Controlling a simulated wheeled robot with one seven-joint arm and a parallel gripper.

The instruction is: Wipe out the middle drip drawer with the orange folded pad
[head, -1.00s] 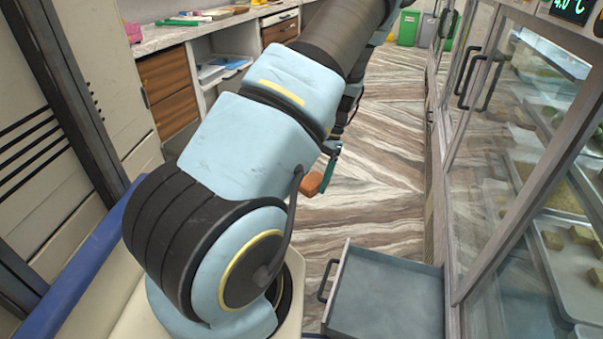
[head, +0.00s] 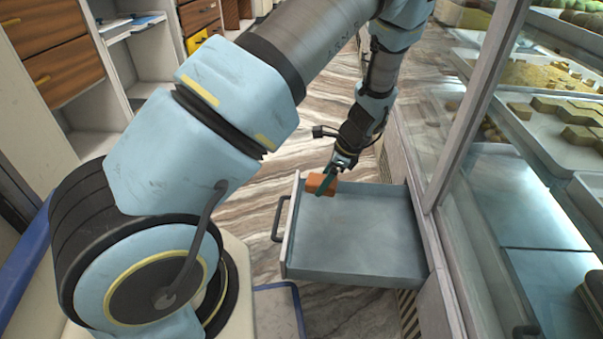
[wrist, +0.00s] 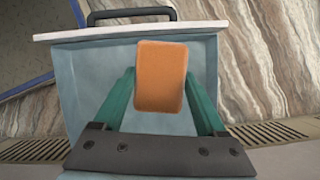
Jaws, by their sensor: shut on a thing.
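The orange folded pad (head: 320,184) is held between the green fingers of my gripper (head: 329,177). In the wrist view the pad (wrist: 161,76) sits between the two fingertips of my gripper (wrist: 161,88). The open drip drawer (head: 362,240) stands out from the counter, a shallow grey-blue tray with a dark handle. The pad is over the drawer's far end, near its back left corner in the head view. I cannot tell whether the pad touches the drawer floor. In the wrist view the drawer (wrist: 85,85) lies beneath the fingers, its handle at the top.
A glass display case (head: 480,120) with trays of sweets rises along the right. A dark handle (head: 278,218) sticks out from the drawer's front. Shelves and brown wooden drawers (head: 62,70) stand at the left. Marbled floor (head: 300,130) is clear between them.

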